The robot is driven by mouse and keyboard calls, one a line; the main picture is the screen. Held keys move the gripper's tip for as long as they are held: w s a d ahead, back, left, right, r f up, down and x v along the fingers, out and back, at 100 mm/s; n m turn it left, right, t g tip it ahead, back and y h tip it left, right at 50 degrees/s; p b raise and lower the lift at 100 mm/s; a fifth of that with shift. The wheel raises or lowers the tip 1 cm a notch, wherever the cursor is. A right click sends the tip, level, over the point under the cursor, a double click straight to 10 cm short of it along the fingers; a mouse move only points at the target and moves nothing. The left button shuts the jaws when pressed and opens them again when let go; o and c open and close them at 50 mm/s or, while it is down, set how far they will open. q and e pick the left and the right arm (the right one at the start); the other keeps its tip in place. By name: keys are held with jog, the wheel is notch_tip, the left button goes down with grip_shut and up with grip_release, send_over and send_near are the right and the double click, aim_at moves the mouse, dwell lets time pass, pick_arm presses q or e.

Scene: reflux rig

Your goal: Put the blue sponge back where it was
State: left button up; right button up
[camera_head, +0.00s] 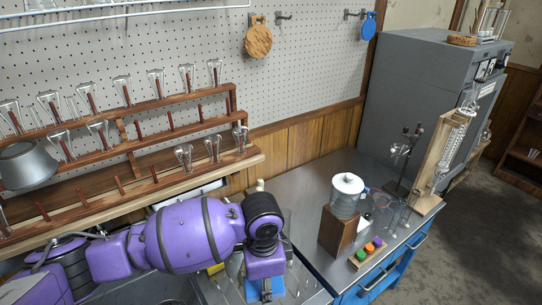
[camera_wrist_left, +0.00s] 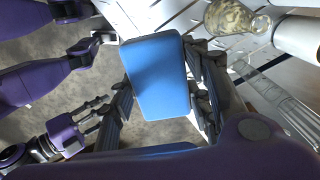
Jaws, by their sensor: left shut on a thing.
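The blue sponge (camera_wrist_left: 158,70) fills the middle of the left wrist view as a rounded block. My left gripper (camera_wrist_left: 163,90) is shut on it, with dark fingers along both its sides. In the head view my purple left arm reaches over the counter near the bottom middle, and a bit of blue (camera_head: 252,291), likely the sponge, shows below its wrist. The rest of the sponge and the left fingertips are hidden there. My right gripper (camera_wrist_left: 92,112) shows at the left of the left wrist view, with its fingers apart and nothing between them. It is not in the head view.
A wooden rack (camera_head: 135,150) with glassware stands at the left. A white-lidded jar (camera_head: 346,196) sits on a brown block (camera_head: 340,232), beside a small holder with coloured caps (camera_head: 368,250). A jar with beige contents (camera_wrist_left: 238,18) is close to the sponge. Steel counter (camera_head: 305,195) is bare behind the lidded jar.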

pick_arm(q)
jog(key=a+r+n, duration=1.4)
jog(key=a+n, duration=0.1)
jog(key=shift+r+n, duration=0.3)
jog(key=shift+n, duration=0.1)
jog(key=shift+w, duration=0.1)
